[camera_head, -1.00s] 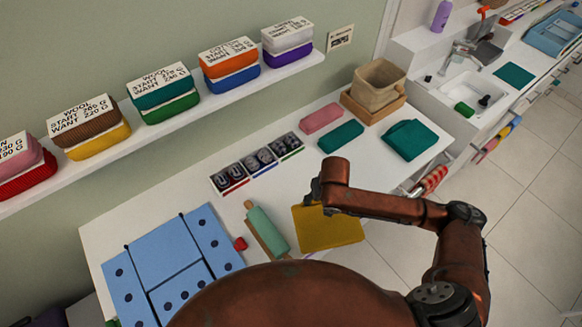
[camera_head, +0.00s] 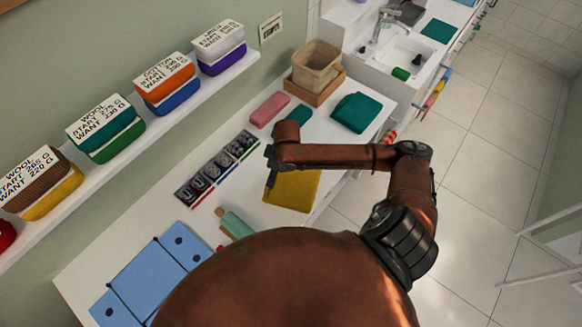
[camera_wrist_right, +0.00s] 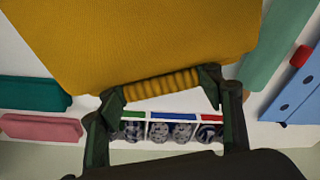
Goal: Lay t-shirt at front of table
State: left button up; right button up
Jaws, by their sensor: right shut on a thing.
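The yellow folded cloth (camera_head: 294,192), which I take to be the t-shirt, lies along the white table's front edge, just right of the green rolling pin (camera_head: 236,224). My right gripper (camera_head: 271,178) is over the cloth's back left edge, and my forearm passes above the cloth. In the right wrist view my right gripper (camera_wrist_right: 163,88) is shut on a bunched, ribbed strip of the yellow cloth (camera_wrist_right: 140,40). The rest of the cloth spreads flat beyond the fingers. Whether the held edge is lifted off the table I cannot tell. My left gripper is not in view.
A blue board (camera_head: 155,278) lies front left. A shelf with coloured bundles (camera_head: 175,118) runs along the wall.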

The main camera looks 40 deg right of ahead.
jog(key=w+d+f, duration=0.2)
jog(key=d, duration=0.1)
jog(key=w+d+f, duration=0.1)
jog(key=d, duration=0.1)
jog(key=shift+w+d+f, duration=0.15)
jog(key=shift+w, duration=0.15)
jog(key=d+f, duration=0.1)
jog(key=w+f, duration=0.1)
jog(key=d+f, duration=0.1)
jog(key=shift+w+d+f, duration=0.3)
jog(key=shift+w+f, duration=0.05)
jog(key=shift+f, duration=0.05)
jog(key=shift+w+d+f, duration=0.3)
jog(key=shift+d+f, duration=0.1)
jog(key=shift+f, duration=0.25)
jog(key=shift+s+d+x, duration=0.1)
jog(key=shift+x, duration=0.65)
jog(key=shift+s+d+x, duration=0.1)
jog(key=shift+s+x, duration=0.05)
jog(key=shift+x, duration=0.6)
jog(key=shift+f, duration=0.1)
jog(key=o, duration=1.2)
jog(key=shift+o, duration=0.2)
